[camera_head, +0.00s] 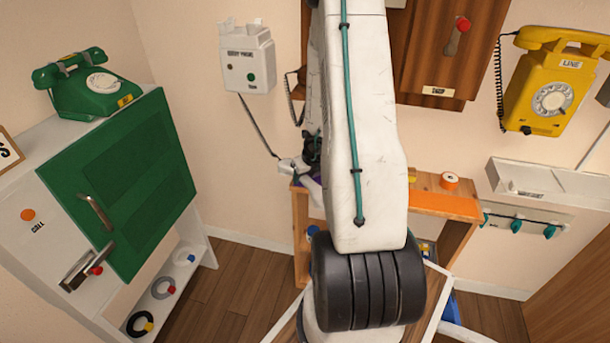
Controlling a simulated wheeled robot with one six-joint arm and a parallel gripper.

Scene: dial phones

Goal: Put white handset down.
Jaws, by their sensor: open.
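The white wall phone (247,62) hangs on the back wall, its cradle without a handset, and a grey cord runs down from it to the right. The white handset (300,172) is at the cord's lower end, by the left end of the wooden stand's top (445,203). My gripper (312,150) shows only as a dark part right beside the handset. It is open; my arm hides most of it. I cannot tell whether the fingers touch the handset or whether it rests on the stand.
A green phone (88,84) sits on the cabinet (40,240) at left, with a green door (125,185). A yellow phone (550,90) hangs at right above a white wall unit (540,195) with teal knobs. An orange tape roll (449,181) lies on the stand. Wooden floor is clear at left.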

